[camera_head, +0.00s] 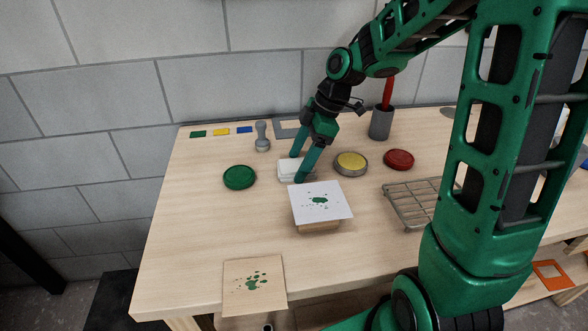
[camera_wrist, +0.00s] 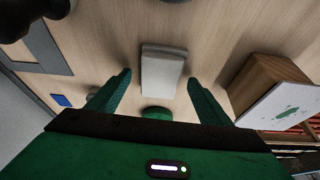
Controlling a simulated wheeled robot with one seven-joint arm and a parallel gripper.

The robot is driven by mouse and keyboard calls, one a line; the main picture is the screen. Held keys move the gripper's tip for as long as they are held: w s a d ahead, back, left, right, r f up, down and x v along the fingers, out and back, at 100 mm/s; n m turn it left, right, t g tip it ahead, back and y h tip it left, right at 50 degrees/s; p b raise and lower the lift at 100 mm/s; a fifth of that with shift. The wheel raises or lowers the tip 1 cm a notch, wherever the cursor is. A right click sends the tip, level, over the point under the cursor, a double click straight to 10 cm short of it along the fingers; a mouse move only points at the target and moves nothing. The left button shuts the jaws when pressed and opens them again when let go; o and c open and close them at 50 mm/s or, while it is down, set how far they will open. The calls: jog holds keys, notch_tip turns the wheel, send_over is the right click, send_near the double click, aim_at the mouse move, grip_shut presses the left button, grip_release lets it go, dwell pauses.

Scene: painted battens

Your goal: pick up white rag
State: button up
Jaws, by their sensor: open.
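The white rag (camera_head: 285,168) lies folded flat on the table, between the green lid and the yellow tin. In the wrist view it is a pale folded rectangle (camera_wrist: 162,72). My gripper (camera_head: 296,169) is open above it and points down. In the wrist view the two fingertips (camera_wrist: 158,78) are on either side of the rag, with gaps to it. In the head view a finger hides part of the rag. I cannot tell how far above the table the fingertips are.
A block with a green-spotted white sheet (camera_head: 325,200) stands close in front. A green lid (camera_head: 239,177) is left; a yellow tin (camera_head: 351,163) and red lid (camera_head: 398,159) are right. Behind are a grey stamp (camera_head: 262,138) and a cup (camera_head: 381,124).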

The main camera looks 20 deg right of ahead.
jog(key=shift+a+f, duration=0.15)
jog(key=shift+f, duration=0.15)
jog(key=shift+f, duration=0.1)
jog(key=c, duration=1.1)
